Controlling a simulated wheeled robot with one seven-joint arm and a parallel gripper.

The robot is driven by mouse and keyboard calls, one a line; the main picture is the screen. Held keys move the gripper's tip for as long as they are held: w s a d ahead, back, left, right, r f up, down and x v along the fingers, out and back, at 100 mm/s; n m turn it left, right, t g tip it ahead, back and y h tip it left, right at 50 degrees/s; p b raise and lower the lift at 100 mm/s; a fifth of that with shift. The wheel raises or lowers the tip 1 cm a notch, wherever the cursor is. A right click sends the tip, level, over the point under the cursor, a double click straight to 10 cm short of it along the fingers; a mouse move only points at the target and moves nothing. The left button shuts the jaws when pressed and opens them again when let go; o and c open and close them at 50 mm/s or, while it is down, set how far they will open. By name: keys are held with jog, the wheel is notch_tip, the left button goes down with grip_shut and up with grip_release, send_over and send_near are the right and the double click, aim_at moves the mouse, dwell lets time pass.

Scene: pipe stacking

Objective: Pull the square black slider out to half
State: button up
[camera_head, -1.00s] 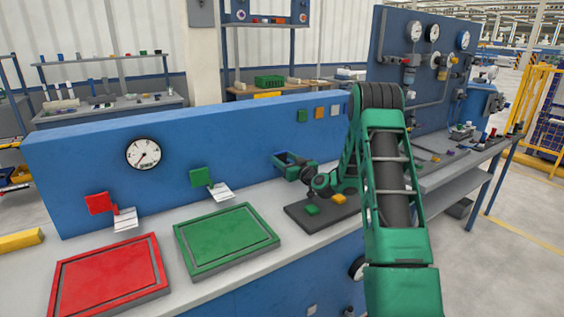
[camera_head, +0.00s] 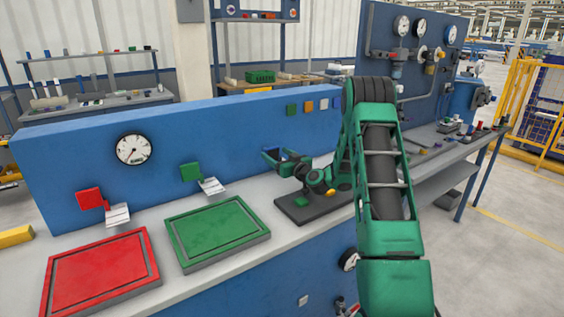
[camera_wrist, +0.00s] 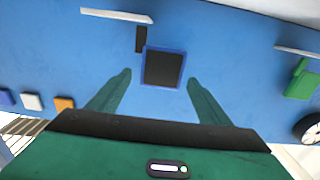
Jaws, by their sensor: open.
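The square black slider (camera_wrist: 163,69) shows in the wrist view as a black square face with a blue rim against the blue panel (camera_wrist: 235,75). My gripper (camera_wrist: 158,78) is open, with one green finger on each side of the slider and a gap between each finger and it. Whether the fingertips reach alongside it in depth I cannot tell. In the head view my gripper (camera_head: 283,157) is at the front of the blue panel, above the bench, and mostly hides the slider.
A dark board (camera_head: 287,212) with a green block (camera_head: 302,202) lies below my gripper. Green (camera_head: 215,230) and red (camera_head: 100,275) trays lie to the left. A gauge (camera_head: 134,149) and small coloured squares are on the panel. A narrow dark piece (camera_wrist: 140,39) is near the slider.

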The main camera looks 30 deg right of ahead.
jog(key=s, duration=0.9)
jog(key=shift+s+d, duration=0.2)
jog(key=shift+s, duration=0.2)
jog(key=shift+a, duration=0.1)
jog(key=s+a+n+g+y, duration=0.4)
jog(key=s+a+g, duration=0.5)
jog(key=a, duration=0.5)
jog(key=s+d+r+m+g+h, duration=0.1)
jog(key=s+m+g, duration=0.3)
jog(key=s, duration=1.5)
jog(key=s+r+m+g+h, duration=0.3)
jog(key=s+m+g, duration=0.2)
jog(key=s, duration=1.5)
jog(key=shift+d+m, duration=0.35)
jog(key=shift+m, duration=0.55)
